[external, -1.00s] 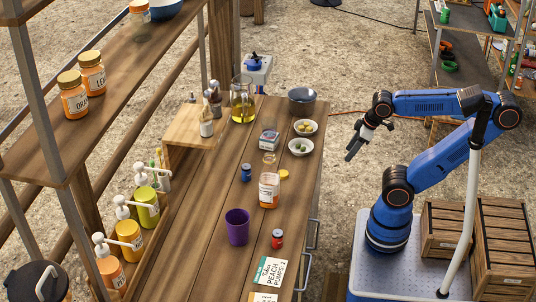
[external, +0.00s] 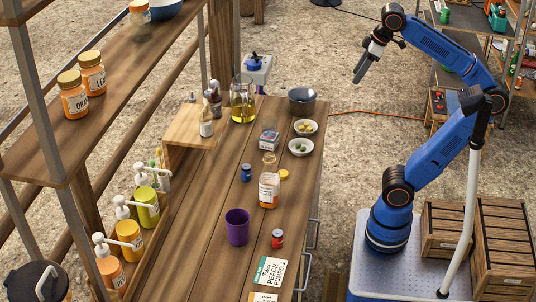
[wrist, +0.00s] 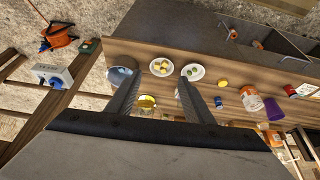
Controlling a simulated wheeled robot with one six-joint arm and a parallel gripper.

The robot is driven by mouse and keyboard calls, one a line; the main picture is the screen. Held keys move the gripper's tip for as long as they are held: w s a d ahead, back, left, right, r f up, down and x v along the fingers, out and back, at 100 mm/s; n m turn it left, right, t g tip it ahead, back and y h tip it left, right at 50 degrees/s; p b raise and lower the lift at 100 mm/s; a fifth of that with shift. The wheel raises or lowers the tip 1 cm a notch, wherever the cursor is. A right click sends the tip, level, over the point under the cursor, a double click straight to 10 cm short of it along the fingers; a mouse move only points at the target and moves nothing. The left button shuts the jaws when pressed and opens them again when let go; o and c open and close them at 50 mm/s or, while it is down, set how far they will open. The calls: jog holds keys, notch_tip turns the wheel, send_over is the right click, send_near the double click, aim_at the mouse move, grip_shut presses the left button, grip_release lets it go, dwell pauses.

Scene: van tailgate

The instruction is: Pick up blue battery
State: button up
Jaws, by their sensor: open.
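My gripper (external: 362,70) is raised in the air beyond the bench's right edge, well away from the battery, and points downward. In the wrist view my gripper (wrist: 160,85) has its two dark fingers wide apart with nothing between them.
A dark bowl (external: 302,100) and oil flask (external: 243,101) stand farther back. Shelves (external: 90,95) rise on the left.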

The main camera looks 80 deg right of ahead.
jog(key=w+a+r+n+g, duration=0.1)
jog(key=w+a+r+n, duration=0.15)
jog(key=w, duration=0.35)
jog(key=w+a+r+n, duration=0.2)
jog(key=w+a, duration=0.1)
jog(key=w, duration=0.3)
jog(key=n+g, duration=0.4)
jog(key=n, duration=0.6)
send_over(246, 165)
notch_tip(246, 165, down, 7)
notch_tip(246, 165, down, 21)
jog(key=shift+r, duration=0.15)
grip_shut()
